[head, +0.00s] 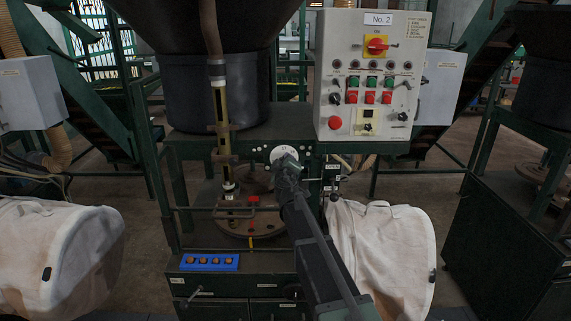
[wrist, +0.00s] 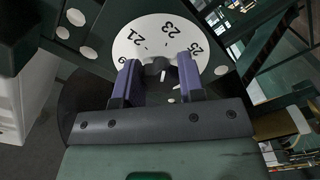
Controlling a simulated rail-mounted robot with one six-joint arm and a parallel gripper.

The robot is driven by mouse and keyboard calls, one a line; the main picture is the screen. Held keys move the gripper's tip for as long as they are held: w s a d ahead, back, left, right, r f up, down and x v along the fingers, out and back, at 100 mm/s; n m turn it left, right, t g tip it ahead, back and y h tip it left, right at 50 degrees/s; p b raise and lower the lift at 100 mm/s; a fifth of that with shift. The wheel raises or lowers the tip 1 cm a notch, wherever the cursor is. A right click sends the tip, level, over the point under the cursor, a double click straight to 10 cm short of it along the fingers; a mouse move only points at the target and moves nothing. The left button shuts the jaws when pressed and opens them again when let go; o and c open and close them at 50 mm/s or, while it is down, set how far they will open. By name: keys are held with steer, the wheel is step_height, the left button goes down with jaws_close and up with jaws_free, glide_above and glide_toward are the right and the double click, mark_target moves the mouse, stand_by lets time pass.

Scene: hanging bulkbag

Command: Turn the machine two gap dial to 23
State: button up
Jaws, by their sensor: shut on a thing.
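The machine two gap dial is a white disc with black numbers; in the wrist view (wrist: 150,32) I read 21, 23 and 25 around its upper edge. In the head view the dial (head: 281,152) sits on the green frame below the No. 2 panel. Its dark central knob (wrist: 155,66) is between the two purple fingers of my gripper (wrist: 158,76), which is shut on it. In the head view my gripper (head: 287,166) covers the lower part of the dial. I cannot tell which number the dial is set to.
The No. 2 control panel (head: 372,75) with several buttons and switches hangs above right of the dial. A yellow sight tube (head: 222,115) stands left of it. A blue button strip (head: 209,262) is lower left.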

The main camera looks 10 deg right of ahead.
steer(key=shift+m, duration=0.5)
steer(key=o, duration=0.9)
steer(key=shift+s, duration=0.1)
steer(key=s, duration=0.3)
steer(key=s+a, duration=0.1)
steer(key=s, duration=0.3)
steer(key=s+a, duration=0.1)
steer(key=s, duration=0.2)
steer(key=shift+s, duration=0.25)
